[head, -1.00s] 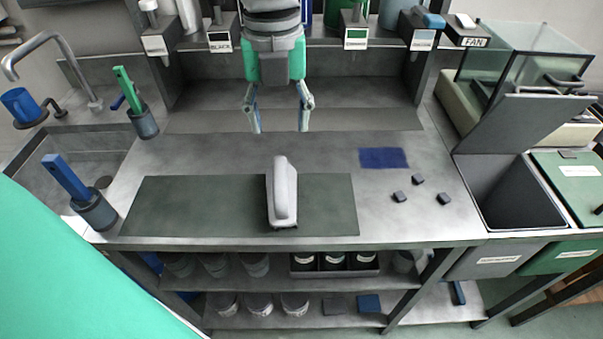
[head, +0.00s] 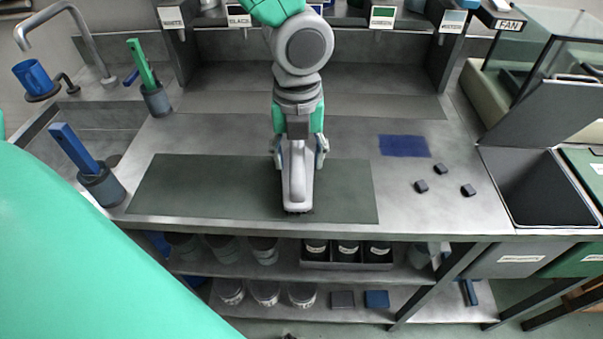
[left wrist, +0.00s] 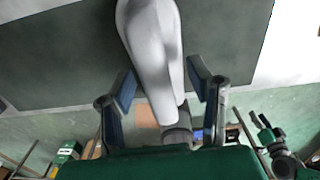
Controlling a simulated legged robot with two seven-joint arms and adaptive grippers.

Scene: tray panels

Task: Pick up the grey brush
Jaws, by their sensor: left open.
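The grey brush (head: 297,190) is a pale grey, long body on the dark green mat (head: 180,188), with a dark edge at its near end. My left gripper (head: 299,156) hangs over its far end, with one finger on each side, and hides part of it. In the left wrist view, the brush (left wrist: 152,45) runs between the two open fingers of the left gripper (left wrist: 165,88), with a gap visible on each side.
A blue patch (head: 404,146) and small dark blocks (head: 468,190) lie right of the mat. Cups holding a green (head: 140,65) and a blue (head: 73,147) tool stand at left. An open bin (head: 535,190) is at right. The mat beside the brush is clear.

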